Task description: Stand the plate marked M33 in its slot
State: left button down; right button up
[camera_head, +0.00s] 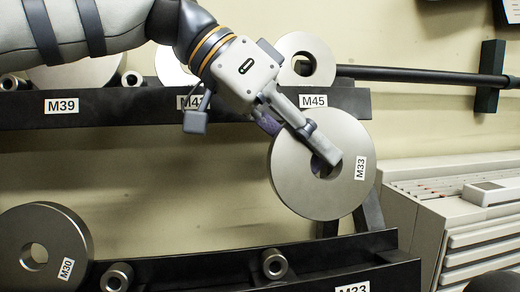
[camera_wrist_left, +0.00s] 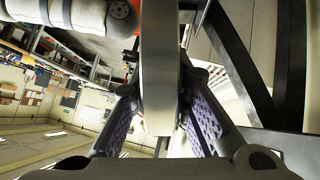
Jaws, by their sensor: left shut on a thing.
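The plate marked M33 (camera_head: 348,188) is a grey metal disc with a round centre hole and a white label. It hangs in the air, roughly facing the head camera, right of the rack's middle. My left gripper (camera_head: 300,142) is shut on it at its upper left, with one finger across its face down to the hole. In the left wrist view the plate (camera_wrist_left: 161,80) stands edge-on between the two purple-padded fingers. The slot label M33 (camera_head: 353,287) is on the lower rack rail, cut by the bottom edge, below the plate. My right gripper does not show.
The upper rail (camera_head: 110,108) carries plates over labels such as M39 and M45. Plate M30 (camera_head: 45,248) stands at the lower left. Short metal rollers (camera_head: 274,264) sit on the lower rail (camera_head: 330,257). A black bar (camera_head: 420,75) and a grey drawer cabinet (camera_head: 450,205) are at the right.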

aim_at(330, 138)
pick_arm(q)
jog(key=w+d+t+h, duration=0.1)
jog(key=w+d+h, duration=0.1)
jog(key=w, duration=0.3)
jog(key=shift+w+d+f+n, duration=0.15)
jog(key=shift+w+d+n, duration=0.15)
jog(key=shift+d, duration=0.15)
jog(key=shift+s+d+f+p, duration=0.1)
jog(key=shift+s+f, duration=0.15)
jog(key=shift+f, duration=1.3)
jog(key=shift+s+d+f+p, duration=0.1)
jog(key=shift+s+f, duration=0.2)
jog(key=shift+f, duration=1.25)
jog(key=shift+s+f+p, duration=0.1)
jog(key=shift+s+f, duration=0.15)
jog(key=shift+f, duration=1.3)
jog(key=shift+f, duration=0.35)
